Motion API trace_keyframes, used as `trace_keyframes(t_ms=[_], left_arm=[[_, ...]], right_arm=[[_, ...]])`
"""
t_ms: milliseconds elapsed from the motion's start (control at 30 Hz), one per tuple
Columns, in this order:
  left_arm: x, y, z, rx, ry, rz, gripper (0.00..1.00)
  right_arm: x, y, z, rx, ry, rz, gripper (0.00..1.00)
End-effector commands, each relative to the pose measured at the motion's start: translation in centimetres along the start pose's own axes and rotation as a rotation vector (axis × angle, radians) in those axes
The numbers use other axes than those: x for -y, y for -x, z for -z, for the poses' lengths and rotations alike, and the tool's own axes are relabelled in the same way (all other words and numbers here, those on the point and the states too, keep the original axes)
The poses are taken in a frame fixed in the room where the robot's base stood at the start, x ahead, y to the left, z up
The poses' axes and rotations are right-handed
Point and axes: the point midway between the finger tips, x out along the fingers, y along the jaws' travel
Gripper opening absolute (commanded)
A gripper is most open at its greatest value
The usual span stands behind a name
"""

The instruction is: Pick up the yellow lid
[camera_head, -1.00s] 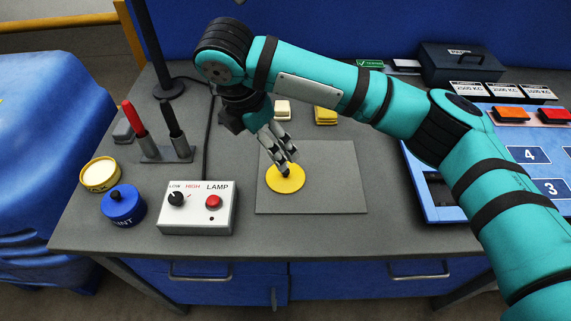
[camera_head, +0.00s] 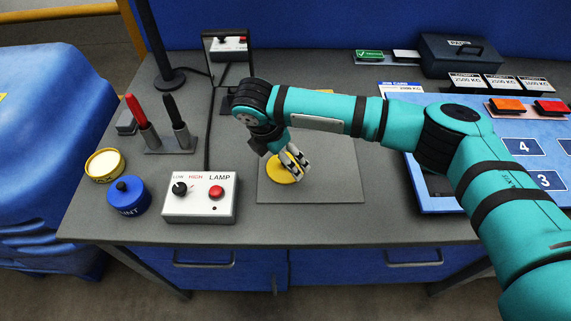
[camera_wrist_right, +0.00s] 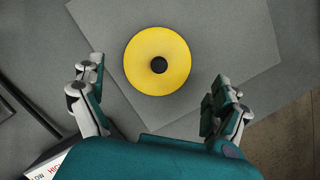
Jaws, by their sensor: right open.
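The yellow lid (camera_head: 276,172) is a flat round disc lying on the grey mat (camera_head: 335,185) on the bench. In the right wrist view the whole lid (camera_wrist_right: 140,60) shows, with a black knob (camera_wrist_right: 159,65) at its centre. My right gripper (camera_head: 298,167) is open and empty and points down over the lid, partly covering it in the head view. In the wrist view its fingers (camera_wrist_right: 155,80) stand apart on either side of the lid, not touching it, and the lid lies slightly ahead of the midline between the fingertips. My left gripper is not in view.
The lamp box (camera_head: 201,205) stands left of the mat. A blue paint pot (camera_head: 127,200), a yellow-rimmed pot (camera_head: 104,165) and a marker stand (camera_head: 170,145) are further left. A mirror (camera_head: 228,55) stands behind. A blue board (camera_head: 545,150) lies right, under my arm.

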Motion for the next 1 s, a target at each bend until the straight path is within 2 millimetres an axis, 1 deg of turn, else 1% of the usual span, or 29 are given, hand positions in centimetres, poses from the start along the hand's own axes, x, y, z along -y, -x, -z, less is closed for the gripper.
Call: trace_keyframes(t_ms=[33, 100, 233, 333, 533, 567, 867, 900, 1000], left_arm=[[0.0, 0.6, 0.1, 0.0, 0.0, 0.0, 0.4], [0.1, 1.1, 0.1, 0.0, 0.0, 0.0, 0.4], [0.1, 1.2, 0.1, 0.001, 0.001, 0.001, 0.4], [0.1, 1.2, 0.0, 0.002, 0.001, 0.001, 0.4], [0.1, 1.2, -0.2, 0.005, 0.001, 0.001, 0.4], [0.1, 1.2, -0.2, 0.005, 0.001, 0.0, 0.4], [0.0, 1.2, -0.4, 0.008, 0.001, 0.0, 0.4], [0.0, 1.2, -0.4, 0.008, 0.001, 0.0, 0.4], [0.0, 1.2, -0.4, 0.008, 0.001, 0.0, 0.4]], right_arm=[[0.1, -0.6, 0.1, -0.001, 0.001, 0.005, 1.0], [-0.1, -1.7, 0.2, 0.0, 0.0, 0.005, 1.0], [-0.1, -3.5, 0.3, 0.0, 0.0, 0.003, 1.0], [-0.1, -4.0, 0.3, 0.0, 0.001, 0.001, 1.0], [-0.1, -4.1, 0.3, 0.0, 0.002, 0.0, 1.0], [-0.1, -4.1, 0.3, 0.0, 0.001, 0.0, 0.97], [-0.1, -4.1, 0.3, 0.0, 0.001, 0.0, 0.58], [-0.1, -4.1, 0.3, 0.0, 0.001, 0.0, 0.56], [-0.1, -4.1, 0.3, -0.001, 0.001, 0.001, 0.53]])
